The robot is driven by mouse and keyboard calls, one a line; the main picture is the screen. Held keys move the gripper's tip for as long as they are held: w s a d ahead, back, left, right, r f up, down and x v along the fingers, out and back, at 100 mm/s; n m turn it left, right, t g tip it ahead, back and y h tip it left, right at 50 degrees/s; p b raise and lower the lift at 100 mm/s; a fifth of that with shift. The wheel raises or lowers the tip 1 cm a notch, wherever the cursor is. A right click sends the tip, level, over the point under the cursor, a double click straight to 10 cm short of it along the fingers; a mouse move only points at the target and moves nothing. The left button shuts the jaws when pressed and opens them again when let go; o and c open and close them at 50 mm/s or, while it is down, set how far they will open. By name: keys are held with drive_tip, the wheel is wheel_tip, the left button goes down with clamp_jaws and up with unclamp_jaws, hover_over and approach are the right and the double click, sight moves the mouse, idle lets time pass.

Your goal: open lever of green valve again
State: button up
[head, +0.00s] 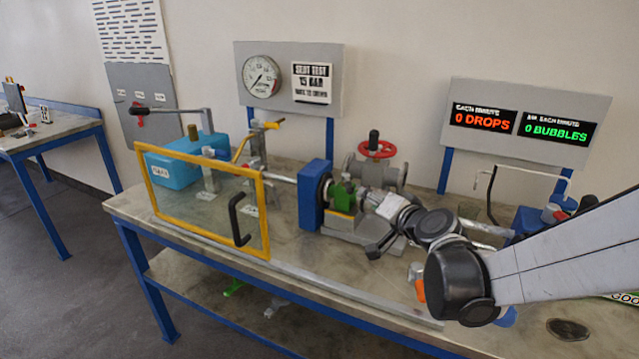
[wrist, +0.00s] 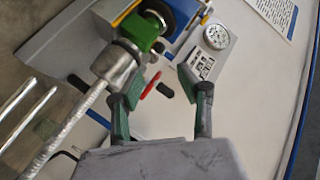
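The green valve (head: 343,193) sits on the bench rig, right of the blue flange. In the wrist view, its green body (wrist: 141,32) is at the upper left, joined to a silver pipe. I cannot make out its lever clearly in either view. My gripper (wrist: 160,77) has its two fingers spread apart, with no object clearly held between them. In the head view, my wrist and gripper are close to the right of the green valve, and the fingertips are partly hidden. A thin red piece (wrist: 152,83) appears between the fingers; its distance is unclear.
A yellow-framed clear guard (head: 205,200) stands left of the valve. A red handwheel (head: 377,150) is just behind it. A pressure gauge (head: 261,77) stands at the back. The display panel (head: 524,122) reads 0 drops and 0 bubbles. The bench's front strip is mostly clear.

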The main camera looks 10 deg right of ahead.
sight(353, 191)
drive_tip(key=x, duration=1.3)
drive_tip(key=shift+w, duration=0.15)
clamp_jaws()
drive_tip(key=shift+b, duration=0.3)
